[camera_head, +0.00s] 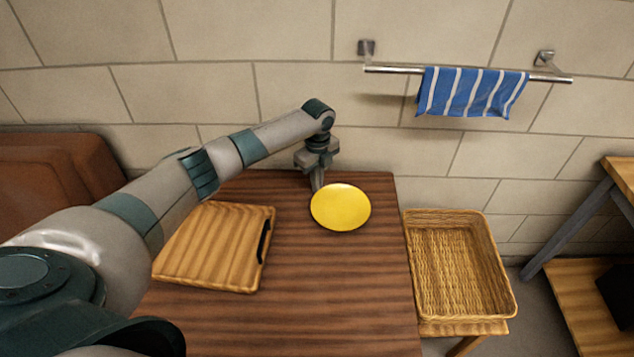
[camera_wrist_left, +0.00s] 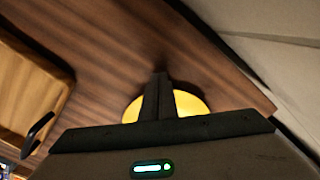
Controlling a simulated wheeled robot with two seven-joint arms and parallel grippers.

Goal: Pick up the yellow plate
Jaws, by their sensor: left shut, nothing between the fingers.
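The yellow plate (camera_head: 341,208) lies on the brown wooden table (camera_head: 330,290), near its back edge. My left gripper (camera_head: 318,187) points down at the plate's back left rim, with its fingers shut and nothing between them. In the left wrist view, the closed fingers (camera_wrist_left: 157,95) hide the middle of the yellow plate (camera_wrist_left: 188,103), which shows on both sides of them. I cannot tell whether the fingertips touch the plate. My right gripper is not in view.
A wooden board (camera_head: 215,245) with a dark handle lies left of the plate. A wicker basket (camera_head: 460,265) stands right of the table. A blue striped towel (camera_head: 472,92) hangs on a wall rail. The table's front right is clear.

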